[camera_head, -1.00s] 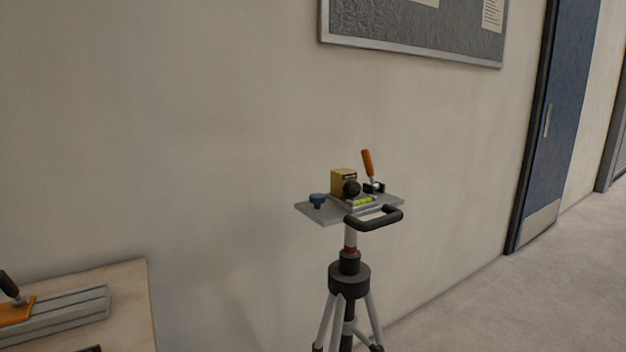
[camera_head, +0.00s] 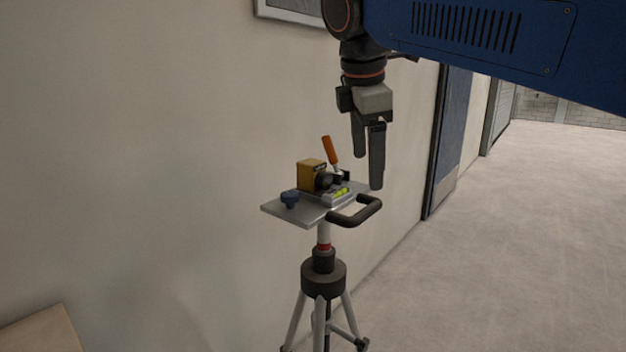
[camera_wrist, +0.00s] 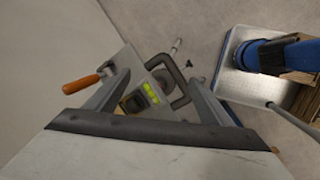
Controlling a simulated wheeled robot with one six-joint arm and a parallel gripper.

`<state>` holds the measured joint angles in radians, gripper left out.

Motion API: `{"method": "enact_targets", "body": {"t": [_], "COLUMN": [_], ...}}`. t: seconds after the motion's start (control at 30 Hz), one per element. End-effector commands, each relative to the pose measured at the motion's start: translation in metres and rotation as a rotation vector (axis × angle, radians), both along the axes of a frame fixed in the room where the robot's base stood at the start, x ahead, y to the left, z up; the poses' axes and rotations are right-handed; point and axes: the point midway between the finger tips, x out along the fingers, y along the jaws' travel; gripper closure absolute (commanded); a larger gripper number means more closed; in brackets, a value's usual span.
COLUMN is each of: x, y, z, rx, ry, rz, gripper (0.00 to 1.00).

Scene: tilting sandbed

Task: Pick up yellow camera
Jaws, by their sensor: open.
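The yellow camera (camera_head: 308,175) is a small box with a dark lens, standing on a grey plate (camera_head: 275,210) atop a tripod (camera_head: 323,275). An orange-handled clamp (camera_head: 330,150) stands behind it. My gripper (camera_head: 368,171) is open and empty, pointing down, above and to the right of the camera in the head view, apart from it. In the wrist view the plate lies below my open gripper (camera_wrist: 158,82). There the camera (camera_wrist: 134,101) shows only in part, near the left finger, partly hidden by the gripper body.
A green level vial (camera_head: 341,191) lies beside the camera. A wall is close behind; a table corner (camera_head: 45,335) shows lower left. Floor at right is clear.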

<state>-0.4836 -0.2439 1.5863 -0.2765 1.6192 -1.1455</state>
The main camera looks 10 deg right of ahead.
Motion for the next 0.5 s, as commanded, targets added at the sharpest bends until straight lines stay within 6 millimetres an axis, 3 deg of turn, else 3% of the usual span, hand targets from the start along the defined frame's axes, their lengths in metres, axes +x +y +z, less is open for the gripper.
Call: {"method": "enact_targets", "body": {"t": [0.03, 0.2, 0.4, 0.5], "x": [0.010, 0.026, 0.031, 0.030], "y": [0.018, 0.069, 0.116, 0.129], "z": [0.016, 0.064, 0.099, 0.108], "rx": [-0.036, -0.163, -0.269, -0.298], "ry": [0.014, 0.075, 0.137, 0.157], "rz": [0.082, 0.360, 0.597, 0.664], "gripper": [0.25, 0.25, 0.25, 0.25]}}
